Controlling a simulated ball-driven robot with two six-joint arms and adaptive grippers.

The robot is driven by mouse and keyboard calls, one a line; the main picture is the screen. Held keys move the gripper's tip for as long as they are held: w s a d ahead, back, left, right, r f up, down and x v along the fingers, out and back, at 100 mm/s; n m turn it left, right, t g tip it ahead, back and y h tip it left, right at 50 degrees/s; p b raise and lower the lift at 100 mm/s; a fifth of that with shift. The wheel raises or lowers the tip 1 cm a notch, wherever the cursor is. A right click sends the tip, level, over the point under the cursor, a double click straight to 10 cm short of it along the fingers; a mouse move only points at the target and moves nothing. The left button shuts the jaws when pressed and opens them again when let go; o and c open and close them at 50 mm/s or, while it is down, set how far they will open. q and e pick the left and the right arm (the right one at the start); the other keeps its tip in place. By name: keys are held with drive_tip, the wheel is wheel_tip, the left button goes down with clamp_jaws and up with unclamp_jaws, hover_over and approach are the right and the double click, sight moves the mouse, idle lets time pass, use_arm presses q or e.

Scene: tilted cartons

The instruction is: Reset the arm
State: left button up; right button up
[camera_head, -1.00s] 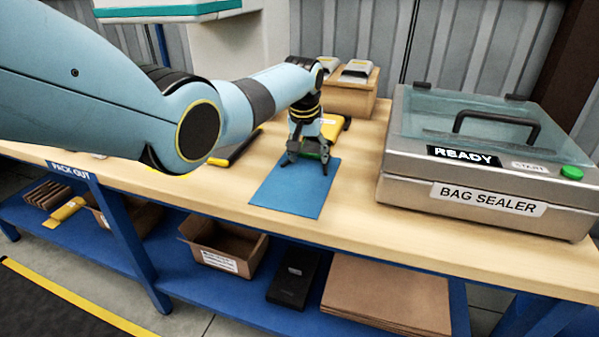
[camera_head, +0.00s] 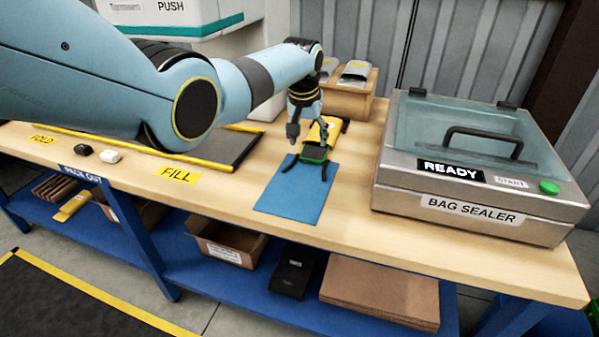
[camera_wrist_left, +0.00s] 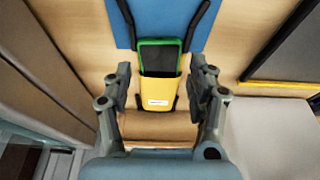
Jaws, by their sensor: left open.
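My left gripper (camera_head: 304,133) is open above the wooden workbench (camera_head: 365,200), at the far end of a blue mat (camera_head: 292,197). Below and between its fingers is a yellow device with a green-rimmed dark end (camera_head: 315,152). In the left wrist view the device (camera_wrist_left: 158,91) lies between and beyond the open fingers (camera_wrist_left: 157,85), apart from them, with a white label on its yellow part. Dark curved prongs lie beside its green end. My left arm reaches in from the left over the bench. My right gripper is not in view.
A bag sealer (camera_head: 480,165) marked READY stands at the right. A wooden box (camera_head: 345,95) with small devices on top is behind the gripper. A dark, yellow-edged mat (camera_head: 232,150) lies left. Cartons and flat cardboard (camera_head: 380,290) sit on the blue lower shelf.

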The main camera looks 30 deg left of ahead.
use_arm(q)
drive_tip(key=shift+r, duration=0.2)
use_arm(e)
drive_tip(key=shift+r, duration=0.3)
